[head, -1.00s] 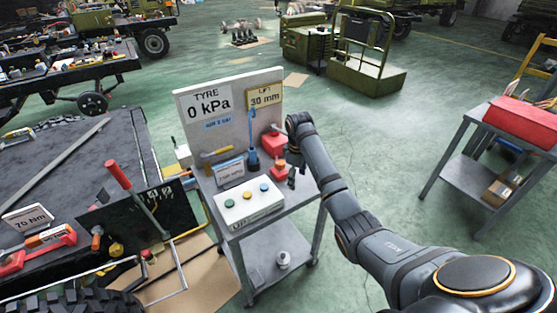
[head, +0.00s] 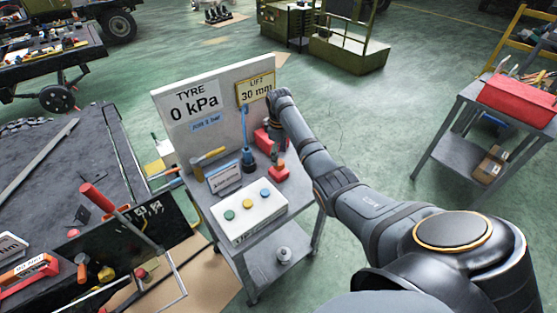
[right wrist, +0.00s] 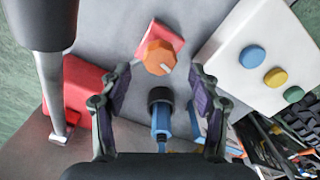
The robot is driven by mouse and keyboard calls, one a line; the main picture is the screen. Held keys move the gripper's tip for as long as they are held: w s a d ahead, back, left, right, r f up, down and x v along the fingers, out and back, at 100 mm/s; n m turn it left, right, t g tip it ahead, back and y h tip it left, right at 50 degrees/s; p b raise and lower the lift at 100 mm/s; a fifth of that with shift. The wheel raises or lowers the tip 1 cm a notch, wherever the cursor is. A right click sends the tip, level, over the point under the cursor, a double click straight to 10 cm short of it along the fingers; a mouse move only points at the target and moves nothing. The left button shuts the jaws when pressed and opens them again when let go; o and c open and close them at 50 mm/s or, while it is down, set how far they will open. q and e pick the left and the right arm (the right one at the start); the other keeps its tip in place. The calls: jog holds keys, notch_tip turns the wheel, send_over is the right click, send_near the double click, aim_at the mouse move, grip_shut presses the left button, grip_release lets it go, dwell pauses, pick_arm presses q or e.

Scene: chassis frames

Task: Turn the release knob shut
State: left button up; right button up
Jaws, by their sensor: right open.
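The release knob (head: 279,167) is orange-red on a red base, on the top of the grey cart (head: 235,249). In the right wrist view the knob (right wrist: 156,57) shows from above, with a pale pointer mark on its lower right side. My right gripper (right wrist: 160,78) is open and empty, its two fingers spread below the knob in that view and apart from it. In the head view my right gripper (head: 276,149) is partly hidden by its own arm, close behind the knob. My left gripper is not in view.
A blue tool with a black end (right wrist: 160,105) stands close between my right fingers in the wrist view. A red box (head: 262,139) and a white button box (head: 249,214) are nearby. The upright board (head: 215,135) reads TYRE 0 kPa and LIFT 30 mm.

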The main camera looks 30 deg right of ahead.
notch_tip(320, 180, down, 4)
jog(key=shift+f, duration=0.25)
jog(key=c, duration=1.2)
jog(key=shift+m+p, duration=0.3)
jog(key=shift+p, duration=0.15)
jog(key=shift+r+m+p, duration=0.25)
jog(key=shift+m+p, duration=0.65)
jog(key=shift+m, duration=0.1)
jog(key=m+p, duration=0.2)
jog(key=m, duration=0.1)
jog(key=shift+m, duration=0.3)
jog(key=m+p, duration=0.1)
jog(key=m, duration=0.3)
jog(key=shift+p, duration=0.3)
pick_arm(q)
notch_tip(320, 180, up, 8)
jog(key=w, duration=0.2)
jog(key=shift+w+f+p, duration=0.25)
jog(key=shift+p, duration=0.2)
pick_arm(e)
jog(key=shift+f+m, duration=0.15)
jog(key=shift+m, duration=2.05)
jog(key=shift+w, duration=0.1)
